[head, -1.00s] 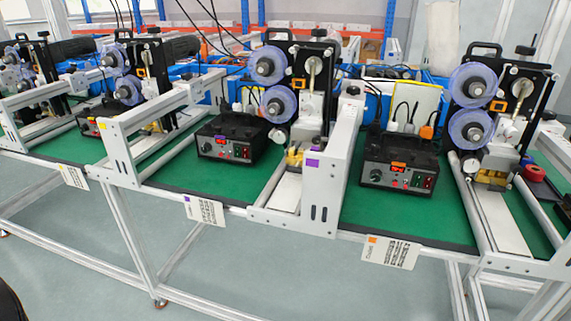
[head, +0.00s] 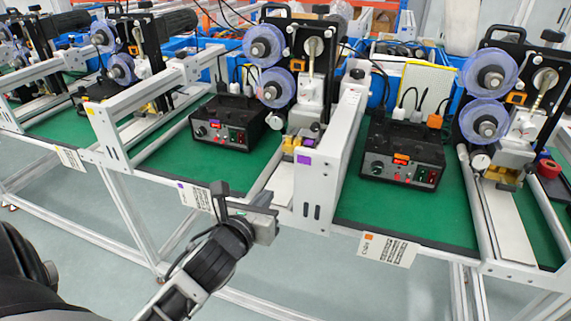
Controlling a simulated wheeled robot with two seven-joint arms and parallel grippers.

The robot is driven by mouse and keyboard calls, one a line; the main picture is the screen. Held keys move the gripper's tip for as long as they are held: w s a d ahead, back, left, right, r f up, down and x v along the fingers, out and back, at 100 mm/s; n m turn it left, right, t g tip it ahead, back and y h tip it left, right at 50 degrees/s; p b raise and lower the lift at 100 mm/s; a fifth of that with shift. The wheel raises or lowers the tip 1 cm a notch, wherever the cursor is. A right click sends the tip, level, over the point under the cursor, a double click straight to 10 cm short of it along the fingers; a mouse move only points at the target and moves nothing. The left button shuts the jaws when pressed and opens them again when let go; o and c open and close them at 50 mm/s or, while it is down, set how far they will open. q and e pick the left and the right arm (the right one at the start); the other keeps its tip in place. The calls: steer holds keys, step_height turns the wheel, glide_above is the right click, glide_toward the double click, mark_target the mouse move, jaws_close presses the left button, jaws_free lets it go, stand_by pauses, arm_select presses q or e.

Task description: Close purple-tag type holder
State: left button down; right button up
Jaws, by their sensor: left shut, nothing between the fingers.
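The purple-tag coder (head: 311,75) stands in the middle of the head view, with two clear blue reels on its black plate. A purple tag (head: 304,160) shows on the white end post in front of it. Its type holder (head: 296,143) appears as a small brass-yellow block low on the coder, partly hidden by that post. I cannot tell how far open it is. My left gripper (head: 264,219) is shut and empty. It is in front of the bench's front rail, below and left of the type holder and apart from it. My right gripper is out of view.
An orange-tag coder (head: 490,80) stands to the right, and another coder (head: 118,65) to the left. A black control box (head: 230,122) sits on the green mat left of the purple-tag coder. White guard rails (head: 108,138) and posts rise between the stations.

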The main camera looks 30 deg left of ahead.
arm_select(q)
steer(key=m, duration=0.1)
glide_toward(290, 161)
steer(key=x, duration=0.7)
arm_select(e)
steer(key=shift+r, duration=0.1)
arm_select(q)
steer(key=shift+s, duration=0.1)
